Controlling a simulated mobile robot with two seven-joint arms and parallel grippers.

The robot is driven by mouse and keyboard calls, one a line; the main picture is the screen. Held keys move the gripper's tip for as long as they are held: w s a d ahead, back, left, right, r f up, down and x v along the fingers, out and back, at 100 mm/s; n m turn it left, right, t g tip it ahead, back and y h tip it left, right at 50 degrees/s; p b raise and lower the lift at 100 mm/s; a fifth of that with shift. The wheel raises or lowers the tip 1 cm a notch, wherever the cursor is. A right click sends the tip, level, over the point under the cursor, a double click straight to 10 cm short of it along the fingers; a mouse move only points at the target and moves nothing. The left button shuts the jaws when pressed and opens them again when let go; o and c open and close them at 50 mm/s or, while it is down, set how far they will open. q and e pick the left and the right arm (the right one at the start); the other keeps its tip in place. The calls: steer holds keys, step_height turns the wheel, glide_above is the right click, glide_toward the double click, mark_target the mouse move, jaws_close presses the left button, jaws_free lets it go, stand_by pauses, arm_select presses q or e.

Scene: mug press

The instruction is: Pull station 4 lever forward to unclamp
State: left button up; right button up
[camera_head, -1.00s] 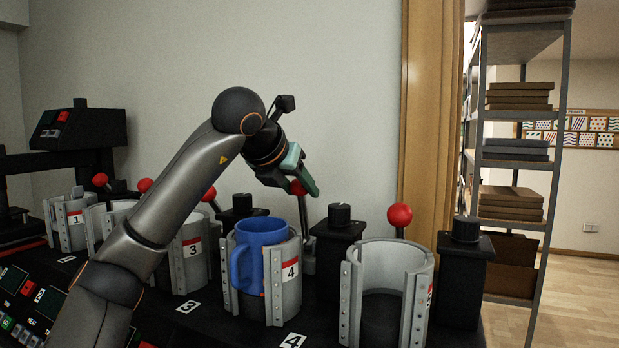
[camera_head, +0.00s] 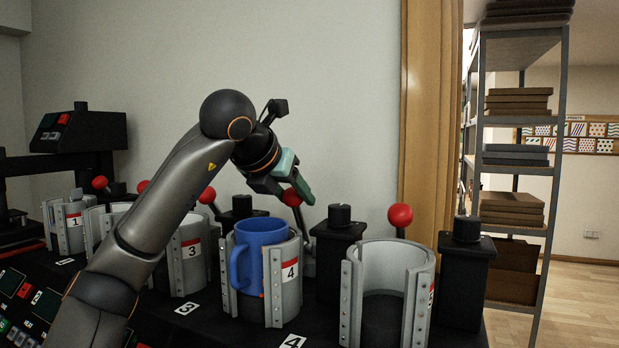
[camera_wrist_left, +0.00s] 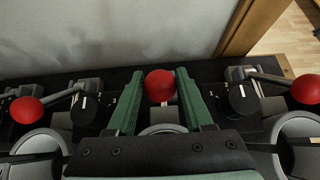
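The station 4 lever has a red ball knob (camera_head: 292,197) behind the station 4 clamp (camera_head: 285,285), a grey split holder. A blue mug (camera_head: 258,252) stands in that clamp, its handle to the left. My left gripper (camera_head: 302,192), with green fingers, reaches down to the knob from behind the mug. In the left wrist view the red knob (camera_wrist_left: 159,86) sits between the two fingers, close to both inner faces. The gripper is shut on it as far as I can tell. The lower lever is partly hidden. My right gripper is out of view.
The empty station 5 clamp (camera_head: 388,290) and its red lever knob (camera_head: 400,215) stand to the right. Black knob posts (camera_head: 338,240) flank the lever closely. The station 3 clamp (camera_head: 190,262) is to the left, partly behind my arm. A wall is behind.

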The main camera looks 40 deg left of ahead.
arm_select(q)
steer(key=o, duration=0.3)
steer(key=r+p, duration=0.2)
steer(key=s+r+p, duration=0.1)
steer(key=r+p, duration=0.2)
steer(key=r, duration=0.1)
steer(key=shift+s+d+r+p, duration=0.15)
steer(key=shift+s+d+p, duration=0.1)
steer(key=shift+p, duration=0.15)
steer(key=p+v, duration=0.2)
steer(key=v, duration=0.4)
stand_by(0.4)
stand_by(0.5)
